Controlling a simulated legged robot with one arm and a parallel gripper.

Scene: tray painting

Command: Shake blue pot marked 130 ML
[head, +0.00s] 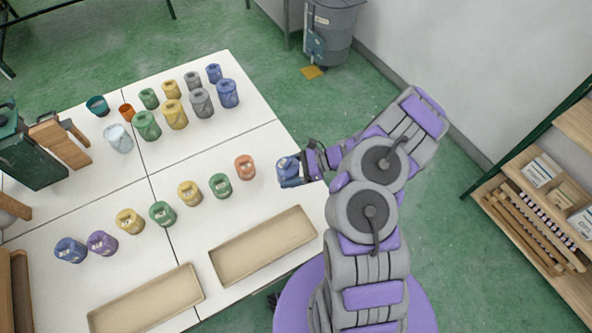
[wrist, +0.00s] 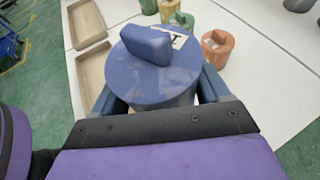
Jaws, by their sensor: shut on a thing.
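My gripper (head: 304,165) is shut on a blue pot (head: 288,171) near the right edge of the white table. The pot also shows large in the wrist view (wrist: 150,75), seen from above, with a block-shaped knob on its lid and a pale label partly in sight. The gripper's two fingers (wrist: 158,92) sit on either side of it. The label's text cannot be read. Whether the pot touches the table is hard to tell.
A row of orange (head: 245,167), green, yellow and purple pots runs left of my gripper. Two empty tan trays (head: 262,246) lie along the front edge. More pots and cups (head: 118,138) stand at the back. A wooden shelf (head: 540,215) is at the right.

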